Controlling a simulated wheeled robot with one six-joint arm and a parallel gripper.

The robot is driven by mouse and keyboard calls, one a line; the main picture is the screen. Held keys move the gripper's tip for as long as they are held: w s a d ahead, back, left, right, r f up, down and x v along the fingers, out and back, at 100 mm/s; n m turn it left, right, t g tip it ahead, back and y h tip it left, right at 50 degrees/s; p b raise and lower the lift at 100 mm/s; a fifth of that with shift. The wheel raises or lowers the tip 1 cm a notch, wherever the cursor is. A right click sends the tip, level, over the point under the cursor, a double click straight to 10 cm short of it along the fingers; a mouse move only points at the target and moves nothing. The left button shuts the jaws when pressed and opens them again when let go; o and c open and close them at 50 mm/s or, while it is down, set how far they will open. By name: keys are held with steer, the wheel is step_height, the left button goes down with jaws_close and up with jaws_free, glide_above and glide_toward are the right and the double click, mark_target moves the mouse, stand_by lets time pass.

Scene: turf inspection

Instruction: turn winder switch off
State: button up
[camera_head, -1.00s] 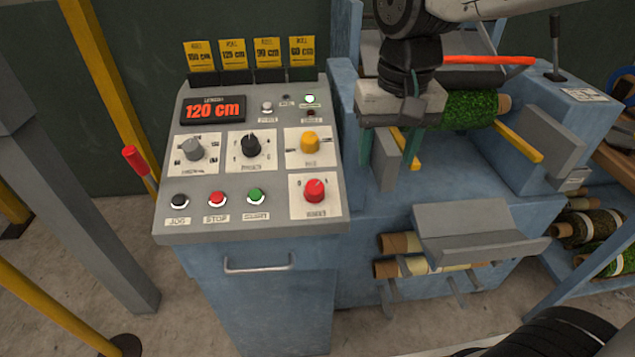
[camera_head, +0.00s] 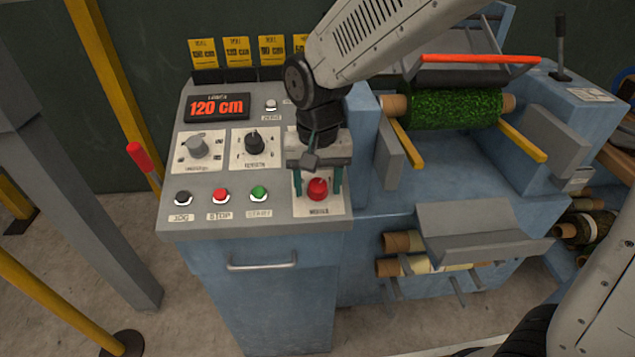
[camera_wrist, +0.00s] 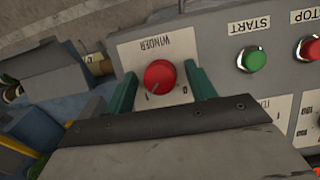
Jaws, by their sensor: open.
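The winder switch is a red round knob (camera_head: 317,189) on a white label plate at the lower right of the sloped control panel (camera_head: 215,224). In the wrist view the red knob (camera_wrist: 160,76) sits on a plate marked WINDER, with a pale pointer mark near its lower left edge. My gripper (camera_head: 318,188) is open, with its green fingers on either side of the knob. In the wrist view the fingers also flank the knob, with gaps between; I cannot tell whether they touch it. The yellow knob above it is hidden behind my arm.
Black, red and green push buttons (camera_head: 220,195) lie left of the knob. A grey knob (camera_head: 197,147) and a black knob (camera_head: 254,143) sit above them. The display (camera_head: 217,107) reads 120 cm. A green turf roll (camera_head: 452,107) lies on the machine at right.

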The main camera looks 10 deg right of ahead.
steer(key=shift+f, duration=0.2)
steer(key=c, duration=1)
steer(key=shift+o, duration=0.2)
